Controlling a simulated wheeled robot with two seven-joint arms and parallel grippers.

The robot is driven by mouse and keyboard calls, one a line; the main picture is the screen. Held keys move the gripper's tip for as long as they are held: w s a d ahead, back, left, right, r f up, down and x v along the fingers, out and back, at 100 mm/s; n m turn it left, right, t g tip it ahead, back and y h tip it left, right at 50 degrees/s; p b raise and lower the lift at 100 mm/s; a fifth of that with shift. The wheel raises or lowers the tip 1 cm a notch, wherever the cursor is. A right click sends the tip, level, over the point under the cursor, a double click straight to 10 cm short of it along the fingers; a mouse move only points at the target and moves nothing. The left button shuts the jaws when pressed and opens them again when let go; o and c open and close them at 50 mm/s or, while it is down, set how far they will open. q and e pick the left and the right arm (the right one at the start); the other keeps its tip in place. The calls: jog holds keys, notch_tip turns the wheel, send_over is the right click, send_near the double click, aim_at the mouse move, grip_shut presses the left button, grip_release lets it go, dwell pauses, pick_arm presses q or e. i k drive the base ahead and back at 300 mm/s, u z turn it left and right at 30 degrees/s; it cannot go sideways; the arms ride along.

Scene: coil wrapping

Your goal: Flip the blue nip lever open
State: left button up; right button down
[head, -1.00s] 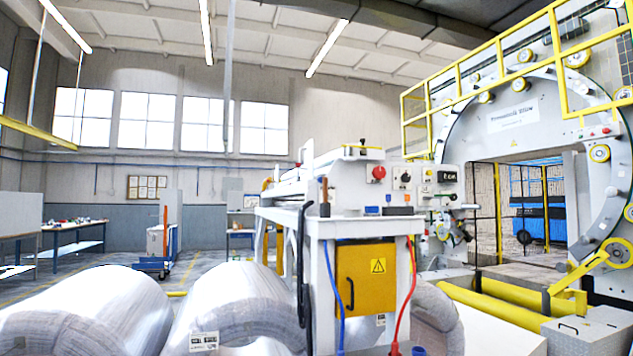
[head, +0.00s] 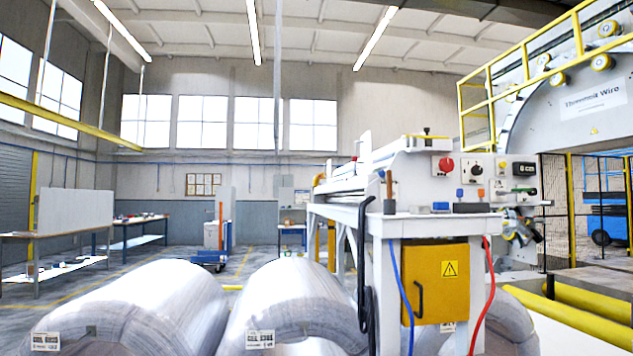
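Neither of my grippers is in view. A white machine bench (head: 450,224) with a yellow door (head: 440,284) stands right of the middle. On its top are a small upright piece with a blue tip (head: 460,194), one with an orange tip (head: 481,193) and a low blue piece (head: 440,207). I cannot tell which of these, if any, is the blue nip lever, or how it is set. The control face behind them carries a red knob (head: 446,165) and a black rotary switch (head: 476,170).
Large wrapped coils (head: 150,305) (head: 295,300) lie in front of the bench at the left and middle. A wrapping ring (head: 590,105) with yellow railing stands at the right, with yellow rollers (head: 585,318) below. Work tables (head: 60,236) stand at the far left.

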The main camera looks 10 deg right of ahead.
aim_at(381, 173)
jog(key=u, duration=0.3)
jog(key=i, duration=1.45)
jog(key=z, duration=0.95)
